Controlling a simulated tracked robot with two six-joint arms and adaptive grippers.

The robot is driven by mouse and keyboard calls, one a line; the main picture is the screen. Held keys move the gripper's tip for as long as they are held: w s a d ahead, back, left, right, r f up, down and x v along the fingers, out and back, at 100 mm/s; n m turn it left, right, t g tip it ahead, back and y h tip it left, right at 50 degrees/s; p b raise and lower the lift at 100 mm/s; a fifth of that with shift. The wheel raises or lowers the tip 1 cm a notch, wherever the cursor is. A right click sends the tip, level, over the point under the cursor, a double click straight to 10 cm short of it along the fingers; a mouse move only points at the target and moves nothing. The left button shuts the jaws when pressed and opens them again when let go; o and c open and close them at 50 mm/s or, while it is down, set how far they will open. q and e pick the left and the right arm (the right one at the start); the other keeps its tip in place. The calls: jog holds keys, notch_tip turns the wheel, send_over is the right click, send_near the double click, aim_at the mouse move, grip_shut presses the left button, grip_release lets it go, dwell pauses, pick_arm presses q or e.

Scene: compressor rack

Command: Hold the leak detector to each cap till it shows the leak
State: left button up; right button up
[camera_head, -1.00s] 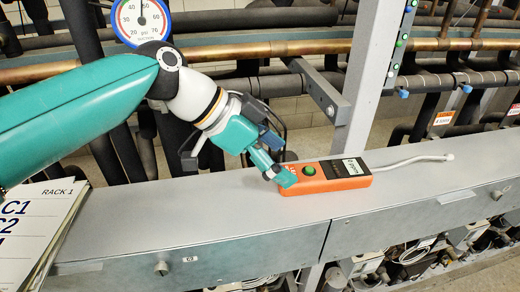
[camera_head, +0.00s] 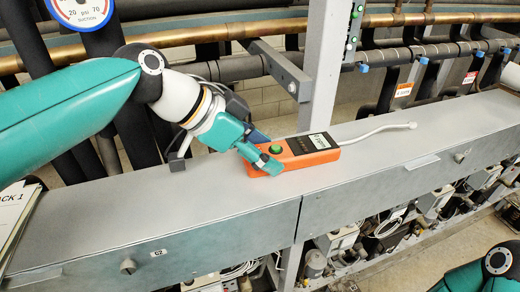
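Small blue caps (camera_head: 363,68) sit on the pipework behind, with more farther right (camera_head: 424,60). My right gripper is out of view; only part of my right arm shows at bottom right.
The grey ledge (camera_head: 120,222) is clear left of the detector and right of the probe. A grey upright post (camera_head: 321,75) with a bracket (camera_head: 280,68) stands behind the detector. A suction gauge (camera_head: 80,8) is at top left, paper sheets (camera_head: 14,215) at far left.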

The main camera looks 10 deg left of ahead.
pick_arm(q)
jog(key=c, duration=0.3)
jog(key=shift+w+r+p, duration=0.1)
jog(key=shift+r+p, duration=2.2)
jog(key=shift+r, duration=0.75)
jog(key=shift+c, duration=0.2)
